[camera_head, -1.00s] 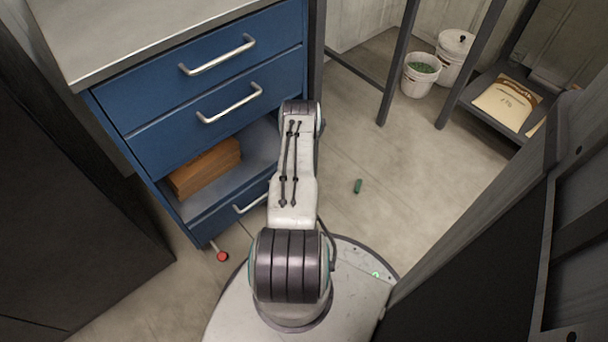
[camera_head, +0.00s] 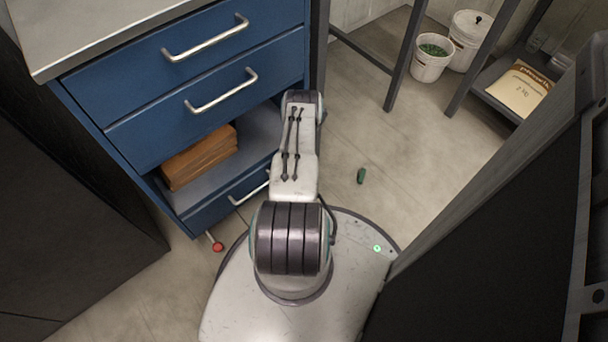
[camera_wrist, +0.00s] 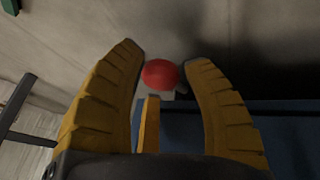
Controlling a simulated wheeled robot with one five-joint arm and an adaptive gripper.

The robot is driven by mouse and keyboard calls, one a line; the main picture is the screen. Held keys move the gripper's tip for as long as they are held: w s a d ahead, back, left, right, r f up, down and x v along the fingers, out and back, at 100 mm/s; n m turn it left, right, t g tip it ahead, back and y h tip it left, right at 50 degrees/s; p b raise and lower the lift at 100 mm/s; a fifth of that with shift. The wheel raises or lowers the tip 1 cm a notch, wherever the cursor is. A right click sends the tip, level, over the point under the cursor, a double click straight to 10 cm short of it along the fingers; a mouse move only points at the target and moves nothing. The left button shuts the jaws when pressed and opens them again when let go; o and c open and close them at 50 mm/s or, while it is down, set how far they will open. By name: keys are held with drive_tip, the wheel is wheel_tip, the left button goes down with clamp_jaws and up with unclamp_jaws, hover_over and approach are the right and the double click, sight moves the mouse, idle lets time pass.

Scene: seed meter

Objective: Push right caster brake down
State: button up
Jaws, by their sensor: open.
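A red brake pedal (camera_wrist: 160,73) shows in the wrist view, between and just beyond the tips of my gripper (camera_wrist: 168,58). My gripper's yellow fingers are spread apart and hold nothing; I cannot tell if they touch the pedal. The blue cabinet (camera_wrist: 220,104) lies just below the pedal there. In the head view the cabinet (camera_head: 150,128) stands at the left, and another red pedal (camera_head: 218,247) sticks out at its left bottom corner. My arm hides my gripper and the cabinet's right bottom corner in the head view.
A small green cylinder (camera_head: 361,176) lies on the floor right of my arm. White buckets (camera_head: 431,68) and a low shelf with a bag (camera_head: 520,88) stand at the back right. A dark panel (camera_head: 490,230) is close on my right.

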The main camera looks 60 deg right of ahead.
drive_tip(key=shift+c, duration=0.2)
clamp_jaws()
drive_tip(key=shift+f+b, duration=0.25)
drive_tip(key=shift+b, duration=0.2)
drive_tip(key=shift+s+a+f+b, duration=0.1)
drive_tip(key=shift+s+f+b, duration=0.1)
drive_tip(key=shift+f+b, duration=0.3)
drive_tip(key=shift+s+a+f+b, duration=0.1)
drive_tip(key=shift+s+f+b, duration=0.05)
drive_tip(key=shift+f+b, duration=0.3)
drive_tip(key=shift+s+a+f+b, duration=0.1)
drive_tip(key=shift+s+f+b, duration=0.05)
drive_tip(key=shift+f+b, duration=0.6)
drive_tip(key=shift+s+a+f+b, duration=0.1)
drive_tip(key=shift+f+b, duration=0.4)
drive_tip(key=shift+f, duration=0.3)
drive_tip(key=shift+o, duration=0.2)
unclamp_jaws()
drive_tip(key=shift+s+f, duration=0.1)
